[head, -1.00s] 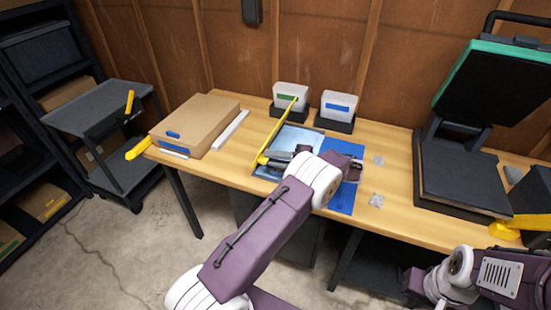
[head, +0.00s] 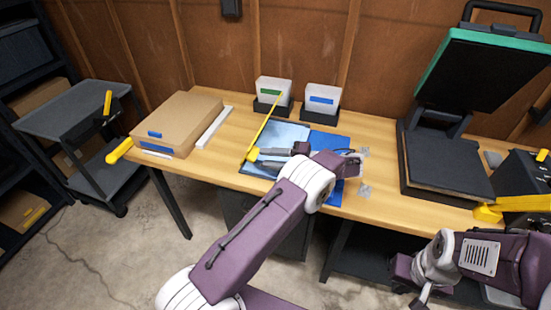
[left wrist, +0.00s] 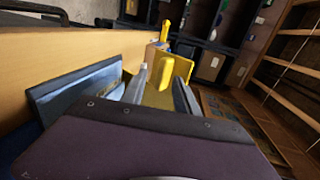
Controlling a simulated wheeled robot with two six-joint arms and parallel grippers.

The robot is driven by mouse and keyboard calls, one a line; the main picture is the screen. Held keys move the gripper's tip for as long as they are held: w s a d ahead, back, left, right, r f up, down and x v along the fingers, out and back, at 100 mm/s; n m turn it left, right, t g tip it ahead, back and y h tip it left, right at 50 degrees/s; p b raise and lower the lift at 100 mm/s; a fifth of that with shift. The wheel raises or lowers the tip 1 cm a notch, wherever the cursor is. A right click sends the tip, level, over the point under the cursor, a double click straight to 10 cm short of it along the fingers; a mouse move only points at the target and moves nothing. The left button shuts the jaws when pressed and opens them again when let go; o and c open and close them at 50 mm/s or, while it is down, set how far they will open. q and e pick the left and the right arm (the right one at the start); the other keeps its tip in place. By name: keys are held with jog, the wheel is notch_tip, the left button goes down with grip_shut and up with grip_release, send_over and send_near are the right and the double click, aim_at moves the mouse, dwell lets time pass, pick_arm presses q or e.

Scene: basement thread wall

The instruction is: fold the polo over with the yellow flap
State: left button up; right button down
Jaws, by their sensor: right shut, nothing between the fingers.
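The light blue polo (head: 286,133) lies on a blue folding board (head: 326,143) on the wooden table, partly hidden by my left arm. The yellow flap (head: 264,125) stands raised at the polo's left side, seen nearly edge-on as a thin strip. My left gripper (head: 254,154) is at the flap's near end, its fingers around the yellow tab there. In the left wrist view the yellow flap (left wrist: 160,98) shows between the two grey fingers, with the polo (left wrist: 80,92) to the left. My right gripper (head: 420,298) is shut and empty at the bottom right, clear of the table.
A cardboard box (head: 180,115) and a white strip (head: 214,127) lie left of the board. Two bins, green-labelled (head: 273,90) and blue-labelled (head: 322,98), stand behind. An open heat press (head: 445,165) is at right. Clear packets (head: 364,190) lie between.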

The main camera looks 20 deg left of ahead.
pick_arm(q)
jog(key=shift+v, duration=2.35)
jog(key=shift+r, duration=0.15)
